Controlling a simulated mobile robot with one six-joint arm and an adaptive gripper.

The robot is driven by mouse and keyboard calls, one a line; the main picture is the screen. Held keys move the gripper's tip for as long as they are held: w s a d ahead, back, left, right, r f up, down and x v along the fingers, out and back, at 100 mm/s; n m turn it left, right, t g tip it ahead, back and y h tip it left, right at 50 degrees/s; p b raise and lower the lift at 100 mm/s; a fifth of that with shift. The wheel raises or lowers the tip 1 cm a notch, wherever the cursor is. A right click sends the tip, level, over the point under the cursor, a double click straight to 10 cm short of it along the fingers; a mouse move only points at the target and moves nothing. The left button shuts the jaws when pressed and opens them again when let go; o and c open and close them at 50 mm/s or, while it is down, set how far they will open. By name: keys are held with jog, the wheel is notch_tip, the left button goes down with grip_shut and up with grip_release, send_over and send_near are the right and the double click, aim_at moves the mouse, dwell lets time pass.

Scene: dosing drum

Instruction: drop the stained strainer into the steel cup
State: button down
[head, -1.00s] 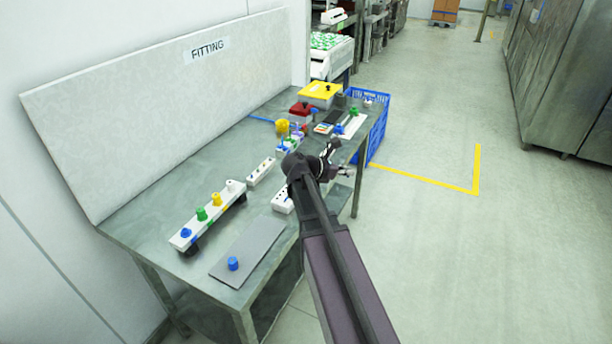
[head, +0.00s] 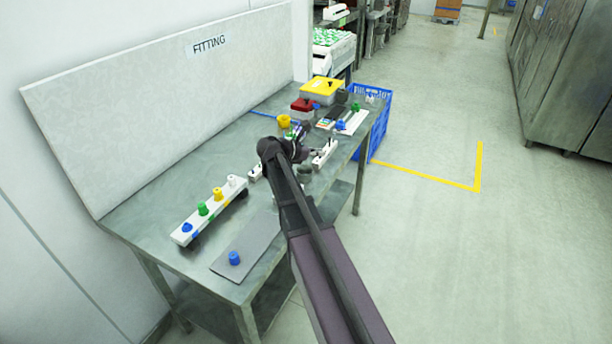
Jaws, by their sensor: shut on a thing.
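My gripper (head: 303,136) is over the middle of the table, at the end of my arm and close to a cluster of small coloured pieces. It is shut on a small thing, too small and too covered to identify. A small grey round thing (head: 304,171) stands on the table just below the gripper in the picture. It may be the steel cup, but I cannot tell for sure. I cannot pick out the stained strainer; my arm and gripper hide part of the table.
A white rack with coloured knobs (head: 210,210) and a grey plate with a blue knob (head: 234,258) lie at the near left. A white block (head: 326,153) is right of the gripper.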

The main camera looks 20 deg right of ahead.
jog(key=w+a, duration=0.1)
jog(key=w, duration=0.1)
jog(key=w+a, duration=0.1)
jog(key=shift+w+a, duration=0.15)
jog(key=shift+w, duration=0.2)
jog(key=shift+f, duration=0.2)
jog(key=shift+f+b, duration=2.85)
jog(key=shift+b, duration=0.2)
jog(key=c, duration=0.7)
grip_release()
jog(key=shift+r, duration=0.15)
